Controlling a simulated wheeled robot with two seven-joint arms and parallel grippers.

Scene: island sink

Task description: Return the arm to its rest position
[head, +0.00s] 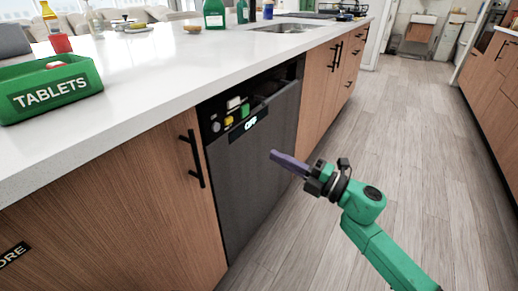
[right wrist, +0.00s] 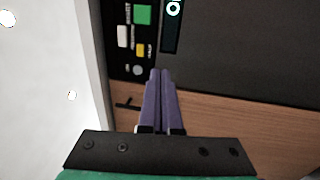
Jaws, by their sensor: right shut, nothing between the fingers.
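My right arm (head: 385,245) is green and reaches in from the lower right in the head view. Its gripper (head: 274,155) has purple fingers, held in front of the dark dishwasher door (head: 260,165). In the right wrist view the two fingers (right wrist: 158,74) lie together with nothing between them. They point toward the dishwasher's control panel (right wrist: 133,35), with a gap that I cannot judge exactly. My left gripper is not in the head view.
A white island counter (head: 180,65) runs along the left, over wooden cabinets (head: 110,220) with black handles. A green box marked TABLETS (head: 50,88) stands on it. Bottles and a sink (head: 288,28) are farther back. The wooden floor (head: 410,120) to the right is clear.

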